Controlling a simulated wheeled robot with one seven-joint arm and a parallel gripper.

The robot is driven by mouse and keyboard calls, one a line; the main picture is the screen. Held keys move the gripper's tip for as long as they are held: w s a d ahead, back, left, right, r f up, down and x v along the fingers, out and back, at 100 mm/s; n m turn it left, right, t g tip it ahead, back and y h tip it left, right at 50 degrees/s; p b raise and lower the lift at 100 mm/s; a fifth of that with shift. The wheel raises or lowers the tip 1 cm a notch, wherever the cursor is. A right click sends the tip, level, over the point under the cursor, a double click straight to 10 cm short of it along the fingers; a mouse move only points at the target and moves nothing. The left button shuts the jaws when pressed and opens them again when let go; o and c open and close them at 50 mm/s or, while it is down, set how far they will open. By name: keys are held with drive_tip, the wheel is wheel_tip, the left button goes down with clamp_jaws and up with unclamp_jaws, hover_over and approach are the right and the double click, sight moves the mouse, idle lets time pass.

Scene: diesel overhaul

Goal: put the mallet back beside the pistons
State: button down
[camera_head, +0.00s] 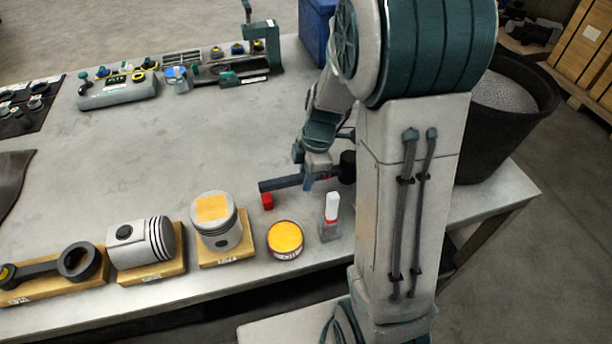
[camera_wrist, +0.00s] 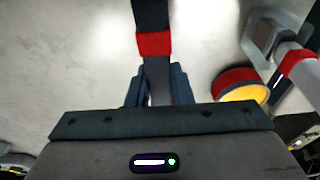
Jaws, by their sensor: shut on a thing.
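The mallet is in my gripper (camera_head: 309,182), which is shut on its shaft. In the wrist view the mallet (camera_wrist: 153,45) shows a grey shaft between the fingers, a red band, then a black part running off the top edge. In the head view a black end of the mallet (camera_head: 347,168) shows right of my gripper, partly behind my arm. Whether it touches the table I cannot tell. Two pistons are at the table's front left: one lies on its side (camera_head: 142,243), one stands upright (camera_head: 214,226) with a tan top. Each is on a wooden block.
A yellow-topped tin (camera_head: 285,239) and a red-and-white-topped bottle (camera_head: 330,222) stand between the upright piston and my arm. A connecting rod (camera_head: 77,262) lies far left. The table's middle (camera_head: 190,140) is clear.

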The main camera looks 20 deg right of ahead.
drive_tip(key=shift+f, duration=0.15)
drive_tip(key=shift+f+b, duration=1.05)
drive_tip(key=shift+b, duration=0.2)
drive_tip(key=c, duration=1.2)
unclamp_jaws()
